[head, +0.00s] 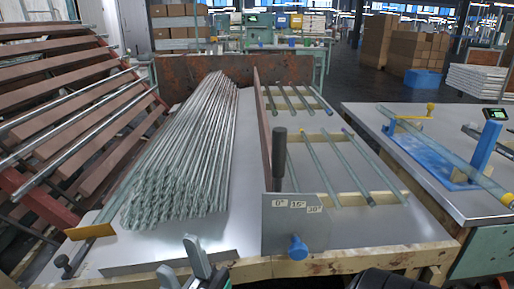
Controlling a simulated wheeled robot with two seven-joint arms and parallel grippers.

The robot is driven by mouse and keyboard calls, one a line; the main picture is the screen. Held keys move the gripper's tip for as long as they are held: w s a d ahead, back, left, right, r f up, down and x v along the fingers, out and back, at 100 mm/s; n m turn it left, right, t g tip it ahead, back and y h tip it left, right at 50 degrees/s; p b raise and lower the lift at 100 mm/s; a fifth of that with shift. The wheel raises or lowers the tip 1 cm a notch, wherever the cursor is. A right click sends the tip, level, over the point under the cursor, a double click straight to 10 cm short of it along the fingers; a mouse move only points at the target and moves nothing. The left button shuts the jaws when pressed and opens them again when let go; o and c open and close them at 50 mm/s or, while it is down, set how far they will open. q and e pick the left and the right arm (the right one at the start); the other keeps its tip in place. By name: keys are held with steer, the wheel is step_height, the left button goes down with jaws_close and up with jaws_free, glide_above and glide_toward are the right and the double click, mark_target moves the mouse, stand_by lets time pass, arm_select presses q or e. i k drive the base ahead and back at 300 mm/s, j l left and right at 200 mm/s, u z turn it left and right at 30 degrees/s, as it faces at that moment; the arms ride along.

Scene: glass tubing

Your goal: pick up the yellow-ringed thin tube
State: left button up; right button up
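Several thin glass tubes lie in slotted rests on the middle table, some with dark ends; one long thin tube (318,165) lies near the middle of the front group. A thicker tube (440,150) with a yellowish end lies across a blue fixture (430,150) on the right table. My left gripper is not in view.
A large bundle of tubes (190,150) fills the left of the table. A brown divider (262,130), dark upright post (279,158), angle-marked plate (292,228) and blue knob (297,247) stand near the tubes. A slanted rack (70,65) is at left.

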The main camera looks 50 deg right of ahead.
mark_target(336, 203)
steer(key=z, duration=2.05)
